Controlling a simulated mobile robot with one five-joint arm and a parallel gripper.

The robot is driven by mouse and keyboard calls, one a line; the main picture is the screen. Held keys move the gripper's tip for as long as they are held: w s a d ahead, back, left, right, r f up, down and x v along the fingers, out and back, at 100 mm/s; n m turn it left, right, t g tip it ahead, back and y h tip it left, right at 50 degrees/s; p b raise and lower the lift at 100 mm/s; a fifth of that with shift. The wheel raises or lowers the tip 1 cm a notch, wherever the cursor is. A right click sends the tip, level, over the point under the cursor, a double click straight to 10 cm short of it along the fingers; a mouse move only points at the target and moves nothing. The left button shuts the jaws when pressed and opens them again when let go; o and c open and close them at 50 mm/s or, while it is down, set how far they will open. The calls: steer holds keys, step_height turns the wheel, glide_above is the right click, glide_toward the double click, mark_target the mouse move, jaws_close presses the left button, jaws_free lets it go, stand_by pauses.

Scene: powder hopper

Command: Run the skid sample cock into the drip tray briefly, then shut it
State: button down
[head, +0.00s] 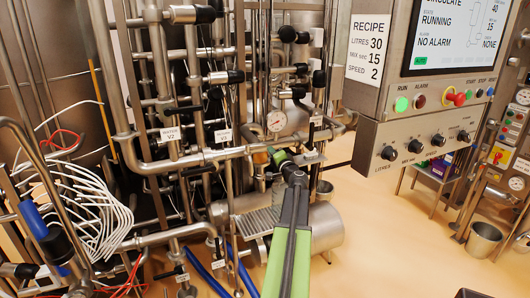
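My arm reaches up from the bottom middle of the head view, green and dark grey. My gripper (281,158) is at its far end, small and partly hidden by my own arm, among the pipes of the skid; I cannot tell whether its fingers are open or shut. A small brass-coloured fitting (261,158) shows just left of it and may be the sample cock; its handle position cannot be made out. A slatted metal tray (257,222), which looks like the drip tray, lies below and left of the gripper. No flow can be made out.
A control panel (425,145) with knobs and buttons hangs at the right; its screen reads RUNNING. Dense steel pipes (190,158) fill the left and middle. A horizontal steel cylinder (325,228) lies right of the tray. White coiled hoses (98,205) hang at left. Open floor (390,240) shows at right.

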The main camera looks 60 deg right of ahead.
steer(key=s+a+n+g+h, duration=0.1)
steer(key=s+a+n, duration=0.35)
steer(key=n, duration=0.75)
glide_toward(261, 147)
steer(key=shift+g+h, duration=0.4)
steer(key=x, duration=0.7)
steer(key=shift+w+a+r, duration=0.1)
steer(key=shift+w+a, duration=0.05)
steer(key=shift+a, duration=0.05)
steer(key=shift+w, duration=0.1)
